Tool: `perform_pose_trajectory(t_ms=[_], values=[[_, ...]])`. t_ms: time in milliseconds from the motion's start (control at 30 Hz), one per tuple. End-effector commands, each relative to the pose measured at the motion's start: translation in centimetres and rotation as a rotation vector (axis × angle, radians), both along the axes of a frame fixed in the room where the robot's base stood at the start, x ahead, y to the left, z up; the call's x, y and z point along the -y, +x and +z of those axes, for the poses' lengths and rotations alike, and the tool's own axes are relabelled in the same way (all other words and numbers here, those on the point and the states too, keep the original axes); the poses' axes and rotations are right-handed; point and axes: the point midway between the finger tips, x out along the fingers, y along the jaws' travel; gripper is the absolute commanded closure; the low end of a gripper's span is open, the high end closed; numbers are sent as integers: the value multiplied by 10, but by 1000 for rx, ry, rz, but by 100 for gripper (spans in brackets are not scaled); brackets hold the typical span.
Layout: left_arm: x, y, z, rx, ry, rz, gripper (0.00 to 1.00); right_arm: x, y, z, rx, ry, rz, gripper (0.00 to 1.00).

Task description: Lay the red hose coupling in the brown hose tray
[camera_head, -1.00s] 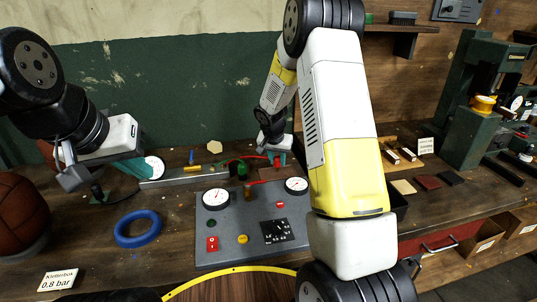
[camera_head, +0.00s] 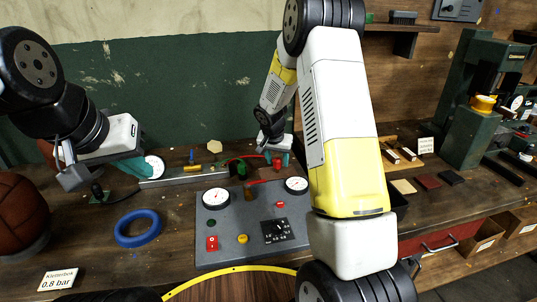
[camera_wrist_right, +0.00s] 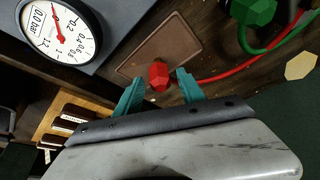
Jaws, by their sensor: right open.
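The red hose coupling (camera_wrist_right: 159,75) sits between the parted teal fingertips of my right gripper (camera_wrist_right: 160,88) in the right wrist view. It overlaps the near end of the brown hose tray (camera_wrist_right: 165,40), a flat, thin-rimmed tray; the fingers hide part of this end. In the head view the coupling (camera_head: 277,162) shows small and red below my right gripper (camera_head: 277,158), whose fingers stand apart on either side. A red hose (camera_wrist_right: 235,72) runs off to the right. My left gripper (camera_head: 130,167) is over the bench at the left; its finger opening is unclear.
A grey panel (camera_head: 236,225) with dial gauges and knobs stands in front of my right gripper. A green coupling (camera_wrist_right: 252,10) with a green hose lies beside the tray. A blue ring (camera_head: 138,228) and a leather ball (camera_head: 20,212) are at the left.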

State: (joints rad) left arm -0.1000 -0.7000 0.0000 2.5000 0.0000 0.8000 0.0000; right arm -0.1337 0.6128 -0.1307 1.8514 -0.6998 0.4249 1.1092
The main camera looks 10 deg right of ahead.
Motion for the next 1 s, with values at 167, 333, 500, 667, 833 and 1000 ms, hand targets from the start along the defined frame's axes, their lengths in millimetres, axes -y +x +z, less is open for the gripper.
perform_pose_trajectory(t_ms=[167, 333, 500, 667, 833, 1000], values=[[0, 0, 0, 0, 0, 0, 100, -7, -11, 35, 7, 2, 2, 53], [0, 0, 0, 0, 0, 0, 100, -14, -24, 69, 5, 1, 2, 53], [0, 0, 0, 0, 0, 0, 100, -18, -33, 92, 4, 1, 2, 53], [0, 0, 0, 0, 0, 0, 100, -20, -40, 105, 2, 3, 4, 53], [0, 0, 0, 0, 0, 0, 100, -17, -67, 139, 12, 26, 43, 53], [0, 0, 0, 0, 0, 0, 100, -15, -129, 189, 33, 68, 143, 53]])
